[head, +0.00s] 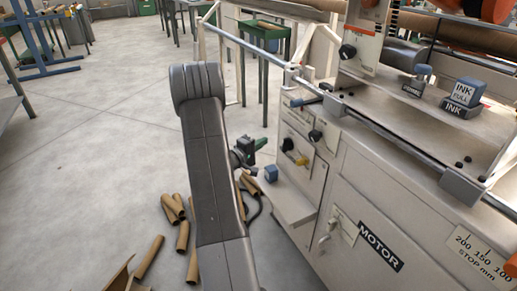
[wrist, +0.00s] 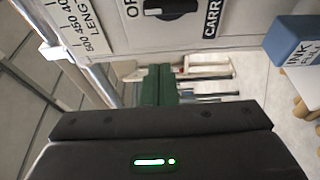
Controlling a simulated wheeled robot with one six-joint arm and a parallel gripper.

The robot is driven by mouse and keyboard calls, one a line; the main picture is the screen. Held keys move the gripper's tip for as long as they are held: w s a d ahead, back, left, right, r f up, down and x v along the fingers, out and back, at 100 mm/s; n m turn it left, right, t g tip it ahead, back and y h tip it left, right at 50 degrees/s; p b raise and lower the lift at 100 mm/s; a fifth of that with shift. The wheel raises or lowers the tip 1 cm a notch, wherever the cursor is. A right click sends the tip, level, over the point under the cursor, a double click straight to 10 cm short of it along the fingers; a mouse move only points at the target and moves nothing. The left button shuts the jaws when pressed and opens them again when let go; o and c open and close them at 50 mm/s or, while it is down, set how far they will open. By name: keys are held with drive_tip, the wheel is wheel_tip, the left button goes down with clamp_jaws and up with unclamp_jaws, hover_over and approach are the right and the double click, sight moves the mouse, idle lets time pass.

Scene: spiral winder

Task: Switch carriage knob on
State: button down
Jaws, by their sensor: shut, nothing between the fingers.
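The carriage knob (wrist: 171,8) is black and round with a pointer bar, set on a pale panel at the top edge of the wrist view. Beside it are part of an "O…" mark on its left and a cut-off "CARR" label (wrist: 212,14) on its right. The frame edge cuts off the top of the knob, and I cannot tell its exact setting. My gripper (wrist: 160,120) is dark and fills the bottom of the wrist view. It is shut, empty and apart from the knob.
A length scale (wrist: 82,25) is left of the knob. A metal rail (head: 385,132) runs along the machine. Cardboard tubes (head: 182,236) lie on the floor.

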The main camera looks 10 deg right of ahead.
sight(286, 145)
drive_tip(key=b+x, duration=0.1)
drive_tip(key=x, duration=0.5)
drive_tip(key=shift+f, duration=0.15)
drive_tip(key=s+b, duration=0.1)
drive_tip(key=s, duration=0.2)
drive_tip(key=shift+s+d+b, duration=0.15)
drive_tip(key=shift+d+b, duration=0.2)
drive_tip(key=shift+d, duration=0.05)
drive_tip(key=shift+s+d, duration=0.1)
drive_tip(key=shift+s, duration=0.25)
